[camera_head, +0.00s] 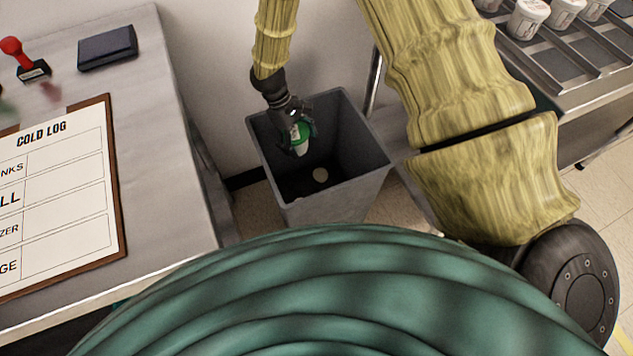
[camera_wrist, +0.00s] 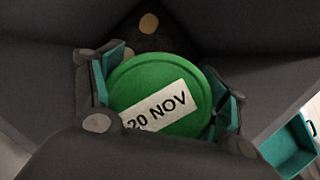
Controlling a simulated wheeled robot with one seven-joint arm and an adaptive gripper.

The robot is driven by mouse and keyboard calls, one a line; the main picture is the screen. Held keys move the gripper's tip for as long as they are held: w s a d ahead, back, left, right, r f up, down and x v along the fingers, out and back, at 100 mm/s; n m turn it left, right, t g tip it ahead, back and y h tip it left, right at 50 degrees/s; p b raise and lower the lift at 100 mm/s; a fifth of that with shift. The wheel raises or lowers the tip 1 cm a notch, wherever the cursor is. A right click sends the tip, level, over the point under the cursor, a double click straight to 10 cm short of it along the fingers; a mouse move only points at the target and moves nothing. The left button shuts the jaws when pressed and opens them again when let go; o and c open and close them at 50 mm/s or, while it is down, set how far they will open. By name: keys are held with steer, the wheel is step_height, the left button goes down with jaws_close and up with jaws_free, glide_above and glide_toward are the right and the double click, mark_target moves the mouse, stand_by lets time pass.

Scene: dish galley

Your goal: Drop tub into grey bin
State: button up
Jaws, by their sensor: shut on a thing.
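The tub (camera_head: 300,137) has a green lid and a white body. My gripper (camera_head: 303,130) is shut on it and holds it inside the mouth of the grey bin (camera_head: 336,211). In the wrist view the tub's green lid (camera_wrist: 160,85) faces the camera, with a white label reading "20 NOV". The teal finger pads of my gripper (camera_wrist: 168,95) press on both sides of the lid. The bin is open and dark inside. A small pale round thing (camera_head: 320,175) lies on its floor.
A steel counter (camera_head: 165,150) at the left holds a clipboard (camera_head: 60,185) headed "COLD LOG", a red-handled stamp (camera_head: 25,60) and a dark pad (camera_head: 107,47). A rack (camera_head: 560,50) at the upper right holds several white tubs. A teal thing (camera_wrist: 290,148) shows beside the bin in the wrist view.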

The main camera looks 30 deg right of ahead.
step_height(320, 180, down, 16)
steer(key=d+n+b, duration=0.2)
steer(key=b, duration=0.7)
steer(key=shift+s+h, duration=0.3)
steer(key=shift+s, duration=0.1)
steer(key=shift+f+b, duration=1.75)
steer(key=shift+f, duration=3.1)
steer(key=shift+f, duration=0.65)
steer(key=o, duration=1.8)
steer(key=p+v, duration=0.1)
steer(key=v, duration=0.3)
steer(key=p+v, duration=0.1)
steer(key=v, duration=0.3)
steer(key=p+v, duration=0.1)
steer(key=v, duration=0.4)
steer(key=shift+s+d+r, duration=0.1)
steer(key=shift+s+r, duration=0.1)
steer(key=shift+s, duration=0.15)
